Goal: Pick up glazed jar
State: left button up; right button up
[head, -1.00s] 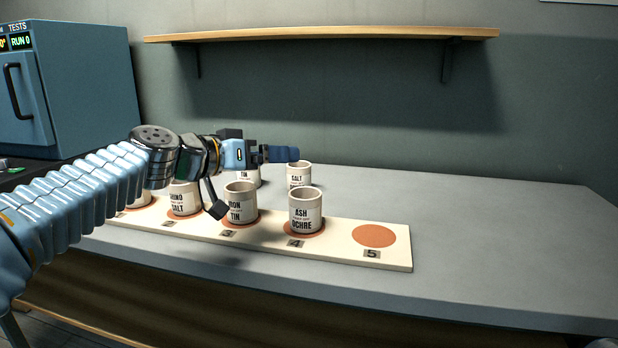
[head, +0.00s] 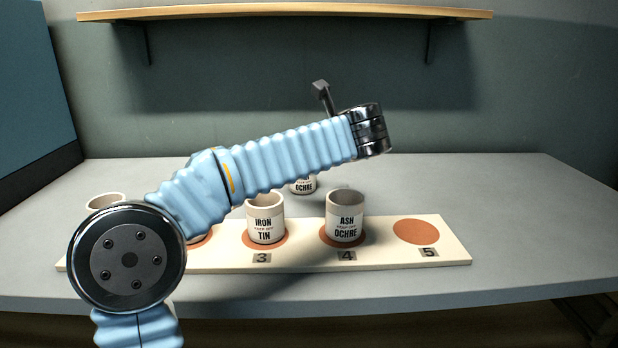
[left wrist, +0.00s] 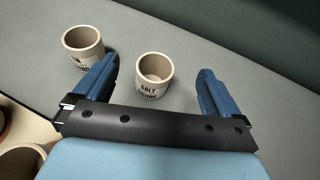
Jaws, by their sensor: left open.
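A glazed jar labelled SALT OCHRE (left wrist: 152,92) stands upright on the bench behind the board, and in the left wrist view it lies between and beyond my open left fingers. In the head view only the lower part of a jar reading OCHRE (head: 303,187) shows under my left arm. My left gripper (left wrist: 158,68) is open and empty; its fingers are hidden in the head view. A second jar (left wrist: 83,54) stands left of the first, near the left finger. IRON TIN (head: 265,230) sits on spot 3 and ASH OCHRE (head: 346,228) on spot 4.
The cream board (head: 445,258) runs along the bench front; its spot 5 (head: 422,232) is empty. Another jar (head: 105,200) at the left is partly hidden by my arm. The bench (head: 520,210) is clear at right. A wooden shelf (head: 290,11) hangs above.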

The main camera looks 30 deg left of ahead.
pick_arm(q)
send_over(307, 186)
jog(key=s+d, duration=0.2)
jog(key=d, duration=0.1)
notch_tip(307, 186, down, 6)
jog(key=shift+s+r, duration=0.15)
jog(key=x, duration=0.7)
jog(key=shift+a+p, duration=0.25)
jog(key=shift+p, duration=0.15)
jog(key=c, duration=1.1)
jog(key=shift+r, duration=0.15)
